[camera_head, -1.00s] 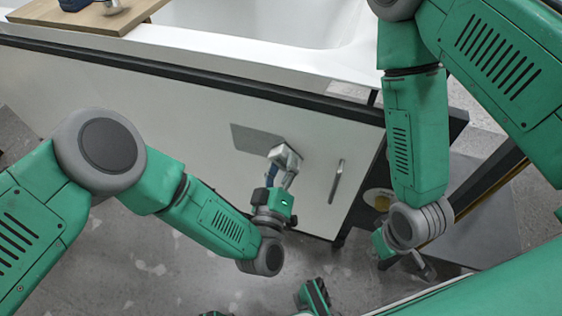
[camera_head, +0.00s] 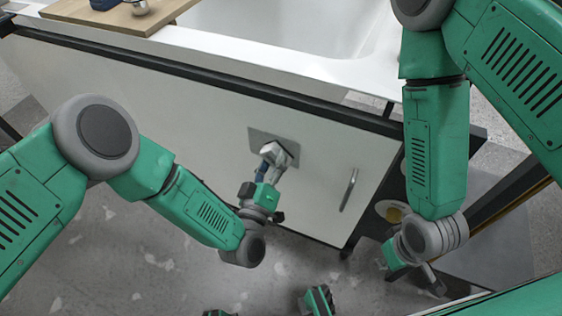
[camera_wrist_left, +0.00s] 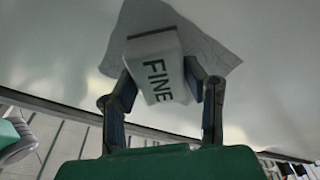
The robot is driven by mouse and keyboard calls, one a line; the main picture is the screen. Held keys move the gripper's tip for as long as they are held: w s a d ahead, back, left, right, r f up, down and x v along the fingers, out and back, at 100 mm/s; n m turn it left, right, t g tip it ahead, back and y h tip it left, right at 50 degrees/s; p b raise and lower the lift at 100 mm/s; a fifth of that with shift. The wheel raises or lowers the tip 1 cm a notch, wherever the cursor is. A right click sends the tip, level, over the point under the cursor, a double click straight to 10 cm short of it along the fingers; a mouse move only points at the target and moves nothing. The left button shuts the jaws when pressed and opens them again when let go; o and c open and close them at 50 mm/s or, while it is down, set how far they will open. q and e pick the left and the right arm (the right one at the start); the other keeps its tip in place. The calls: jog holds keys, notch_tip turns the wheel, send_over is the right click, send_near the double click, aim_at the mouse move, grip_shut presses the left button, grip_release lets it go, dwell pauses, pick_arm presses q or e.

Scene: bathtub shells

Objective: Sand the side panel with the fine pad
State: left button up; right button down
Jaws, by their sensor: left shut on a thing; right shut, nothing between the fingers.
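The side panel (camera_head: 120,125) is the white front of the bathtub, with a grey patch (camera_head: 262,137) on it. The fine pad (camera_head: 280,152) is a pale block against or very close to the panel, over the right part of the patch. In the left wrist view the pad (camera_wrist_left: 157,68) shows the word FINE, with the patch (camera_wrist_left: 209,47) around it. My left gripper (camera_head: 269,165) is shut on the pad; its fingers (camera_wrist_left: 168,88) stand on both sides of it. My right gripper (camera_head: 436,283) is shut and empty at the lower right, away from the panel.
A dark rail (camera_head: 200,80) runs along the panel's top, under the white tub rim (camera_head: 225,60). A wooden board (camera_head: 115,14) lies on the rim. A shelf with a round yellowish item (camera_head: 393,211) stands right of the panel.

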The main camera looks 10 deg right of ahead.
aim_at(301, 150)
pick_arm(q)
jog(key=shift+w+a, duration=0.8)
jog(key=shift+a, duration=0.3)
jog(key=shift+w+a, duration=0.75)
jog(key=shift+a, duration=0.3)
jog(key=shift+w+a, duration=1.1)
jog(key=shift+a, duration=0.2)
jog(key=shift+w+a+r, duration=0.1)
jog(key=shift+r, duration=0.15)
jog(key=shift+r+p, duration=0.95)
jog(key=shift+s+d+f, duration=0.15)
jog(key=shift+s+d, duration=1.25)
jog(key=shift+d, duration=0.2)
jog(key=shift+s+d, duration=0.55)
jog(key=shift+d, duration=0.3)
jog(key=shift+s+d, duration=0.55)
jog(key=shift+d, duration=0.25)
jog(key=shift+s+d, duration=1)
jog(key=shift+d, duration=0.3)
jog(key=shift+s+d, duration=0.45)
jog(key=shift+d, duration=0.25)
jog(key=shift+s+d, duration=0.45)
jog(key=shift+d, duration=0.25)
